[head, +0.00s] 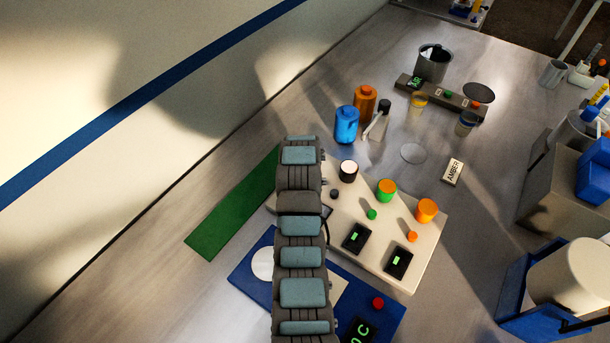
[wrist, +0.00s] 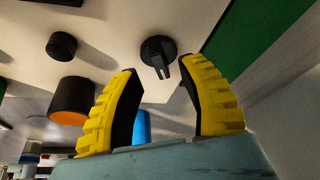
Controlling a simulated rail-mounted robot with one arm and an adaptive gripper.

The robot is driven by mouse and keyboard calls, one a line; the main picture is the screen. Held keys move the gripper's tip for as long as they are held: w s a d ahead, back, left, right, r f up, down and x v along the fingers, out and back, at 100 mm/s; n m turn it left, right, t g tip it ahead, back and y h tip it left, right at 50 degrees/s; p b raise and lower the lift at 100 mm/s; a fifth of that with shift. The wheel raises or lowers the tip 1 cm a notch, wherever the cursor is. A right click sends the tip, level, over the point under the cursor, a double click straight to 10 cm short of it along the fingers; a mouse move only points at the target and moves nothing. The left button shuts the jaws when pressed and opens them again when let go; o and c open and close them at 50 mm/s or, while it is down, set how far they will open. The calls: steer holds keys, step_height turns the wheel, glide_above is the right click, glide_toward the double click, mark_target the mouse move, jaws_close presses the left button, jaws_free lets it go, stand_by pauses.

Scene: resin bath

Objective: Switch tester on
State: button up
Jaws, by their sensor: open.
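A cream panel (head: 332,230) lies on the bench, carrying coloured caps, small knobs and two dark displays. No label naming the tester is readable; this panel may be it. In the wrist view, a black rotary knob (wrist: 157,50) with a raised pointer bar sits on the cream surface (wrist: 110,20). My gripper (wrist: 160,76) has yellow ribbed fingers spread apart. The knob is just beyond and between the fingertips, with no contact visible. In the head view my arm hides my gripper, this knob and the panel's left part.
A small black round knob (wrist: 62,45) and a black-and-orange cap (wrist: 73,100) stand left of the fingers. A blue bottle (head: 346,124) and orange bottle (head: 365,103) stand behind the panel. A blue base (head: 250,285) with a red button (head: 378,303) lies in front.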

steer(key=v, duration=0.8)
stand_by(0.4)
steer(key=shift+w, duration=0.15)
